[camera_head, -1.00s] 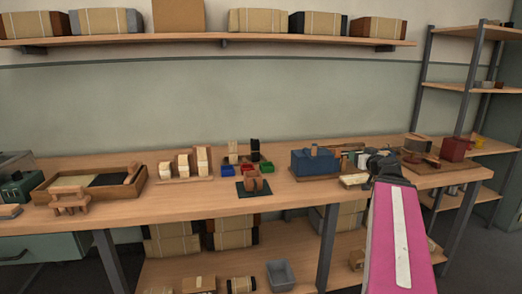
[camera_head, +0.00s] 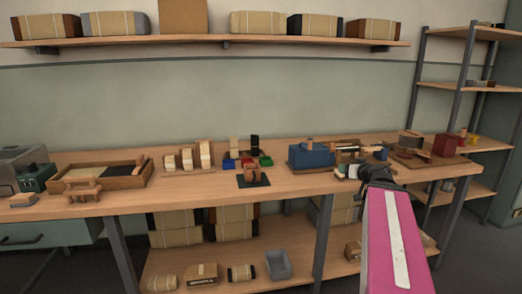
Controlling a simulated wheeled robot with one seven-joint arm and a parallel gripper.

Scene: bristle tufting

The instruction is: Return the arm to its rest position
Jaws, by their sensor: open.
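My arm, a pink link with a pale stripe, rises from the bottom right of the head view. My gripper (camera_head: 350,170) is at its far end, small and dark, over the right part of the workbench (camera_head: 290,190). It stands near the blue box (camera_head: 312,156), to the right of it. I see nothing held in it. The fingertips are small, and what lies right behind them is partly hidden.
A wooden tray (camera_head: 140,182) and small green machine (camera_head: 38,178) are at left. Block stacks (camera_head: 187,158) and coloured bins (camera_head: 248,163) stand mid-bench. A red box (camera_head: 446,146) is at right. A shelf (camera_head: 225,43) runs above; a rack (camera_head: 420,80) stands right.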

